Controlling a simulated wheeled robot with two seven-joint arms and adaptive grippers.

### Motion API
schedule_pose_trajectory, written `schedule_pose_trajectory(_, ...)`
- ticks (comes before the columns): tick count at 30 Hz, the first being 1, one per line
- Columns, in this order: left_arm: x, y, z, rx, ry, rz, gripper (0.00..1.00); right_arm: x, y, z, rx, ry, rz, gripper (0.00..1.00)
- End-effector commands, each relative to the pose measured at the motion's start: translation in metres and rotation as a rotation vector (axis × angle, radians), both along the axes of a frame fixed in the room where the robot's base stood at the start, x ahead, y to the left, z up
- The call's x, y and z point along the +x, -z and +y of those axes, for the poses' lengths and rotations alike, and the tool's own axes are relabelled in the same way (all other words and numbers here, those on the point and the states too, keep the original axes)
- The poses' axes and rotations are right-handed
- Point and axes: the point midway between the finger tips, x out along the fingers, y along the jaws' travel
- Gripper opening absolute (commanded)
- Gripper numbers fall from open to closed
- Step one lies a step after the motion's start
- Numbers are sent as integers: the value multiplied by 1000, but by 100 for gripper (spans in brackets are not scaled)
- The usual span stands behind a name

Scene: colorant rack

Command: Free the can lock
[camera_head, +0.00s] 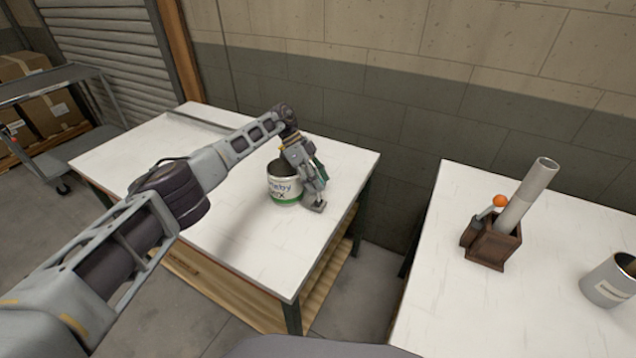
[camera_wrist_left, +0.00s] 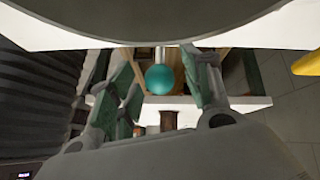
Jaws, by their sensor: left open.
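A white-and-grey can (camera_head: 284,186) with a green band and dark lettering stands upright on the left white table. My left gripper (camera_head: 312,188) is at the can's right side, pointing down towards the tabletop; whether it touches the can is not clear. In the left wrist view a teal ball knob (camera_wrist_left: 160,79) on a short pale stem shows between the two spread, green-padded fingers. The fingers stand apart on either side of it, with visible gaps. The knob's far mounting is hidden. In the head view the knob cannot be made out behind the gripper. My right gripper is not in view.
The left table (camera_head: 245,240) is mostly clear in front of the can. The right table (camera_head: 430,300) holds a dark wooden box (camera_head: 490,248) with a grey tube and an orange-knobbed lever, and another can (camera_head: 608,284). A gap separates the tables. A wall stands behind.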

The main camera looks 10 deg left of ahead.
Motion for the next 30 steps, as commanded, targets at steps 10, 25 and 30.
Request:
schedule_pose_trajectory(10, 12, -34, 22, -1, -2, -3, 49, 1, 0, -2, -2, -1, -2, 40)
schedule_pose_trajectory(25, 18, -54, 36, 0, -1, 0, 49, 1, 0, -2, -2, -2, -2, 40)
schedule_pose_trajectory(30, 18, -54, 36, 0, -1, -2, 49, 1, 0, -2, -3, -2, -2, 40)
